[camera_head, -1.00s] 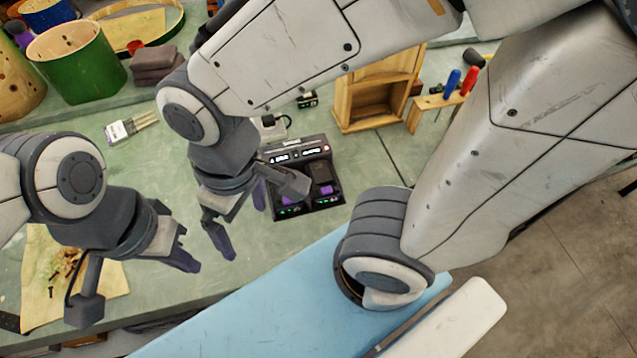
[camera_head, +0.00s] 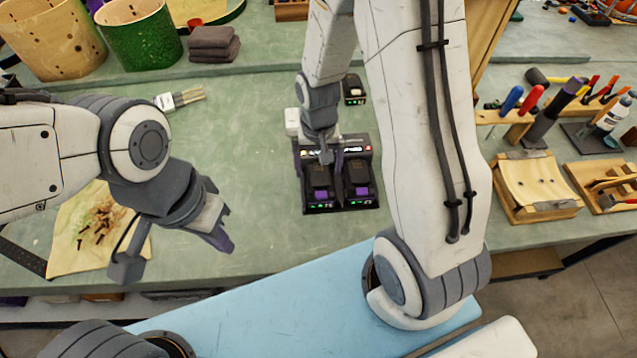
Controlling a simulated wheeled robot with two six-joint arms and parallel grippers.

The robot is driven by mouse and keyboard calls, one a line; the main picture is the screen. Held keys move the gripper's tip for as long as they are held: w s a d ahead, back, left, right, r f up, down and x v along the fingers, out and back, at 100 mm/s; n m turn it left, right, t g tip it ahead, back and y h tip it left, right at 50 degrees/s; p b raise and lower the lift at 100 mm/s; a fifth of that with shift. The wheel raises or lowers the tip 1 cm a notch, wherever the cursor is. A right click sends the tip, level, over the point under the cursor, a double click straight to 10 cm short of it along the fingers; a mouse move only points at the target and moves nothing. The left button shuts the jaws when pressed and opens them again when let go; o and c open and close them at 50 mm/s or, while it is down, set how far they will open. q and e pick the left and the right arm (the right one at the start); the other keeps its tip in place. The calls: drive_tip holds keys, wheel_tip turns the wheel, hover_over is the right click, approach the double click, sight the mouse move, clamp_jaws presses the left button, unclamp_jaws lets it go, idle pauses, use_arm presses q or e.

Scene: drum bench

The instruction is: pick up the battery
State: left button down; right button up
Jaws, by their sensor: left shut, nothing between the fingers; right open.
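A black charger (camera_head: 341,205) stands on the green bench, with two dark batteries with purple parts in it, a left battery (camera_head: 319,188) and a right battery (camera_head: 358,182). Green lights show along its front edge. My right gripper (camera_head: 318,162) is open and points down at the back of the charger, above or just behind the left battery. Its fingers partly cover the charger's back panel, and I cannot tell whether they touch anything. My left gripper (camera_head: 222,238) is shut and empty, over the bench left of the charger.
A small black device (camera_head: 354,89) stands behind the charger. A brush (camera_head: 179,98), folded dark cloths (camera_head: 214,43) and a green drum (camera_head: 140,42) are at the back left. Tools and wooden holders (camera_head: 535,185) fill the right.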

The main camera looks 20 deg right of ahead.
sight(320, 178)
drive_tip(key=shift+d+f+p, duration=0.2)
drive_tip(key=shift+f+p, duration=0.35)
drive_tip(key=shift+f, duration=2.1)
drive_tip(key=shift+w, duration=0.1)
clamp_jaws()
